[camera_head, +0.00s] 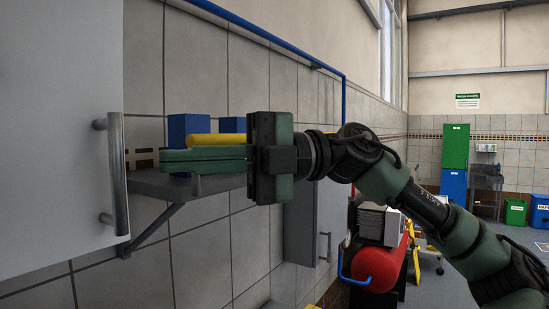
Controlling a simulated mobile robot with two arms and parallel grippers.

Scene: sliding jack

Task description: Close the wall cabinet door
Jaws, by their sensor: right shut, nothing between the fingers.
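A large grey door panel (50,130) fills the left edge of the head view, with a vertical metal bar handle (117,175) near its right edge. I take it for the wall cabinet door; its hinge side and the cabinet body are out of view, so how far it stands open cannot be told. My right gripper (166,161) points left, its green fingers shut and empty. In the picture its tips are a little right of the handle, with a visible gap between them. My left gripper is not in view.
Behind my right gripper, a bracketed wall shelf (150,184) carries blue boxes (188,127) and a yellow cylinder (205,140). A lower grey cabinet (302,225) and a red tank (376,266) lie beyond. Green and blue containers (455,146) stand far right.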

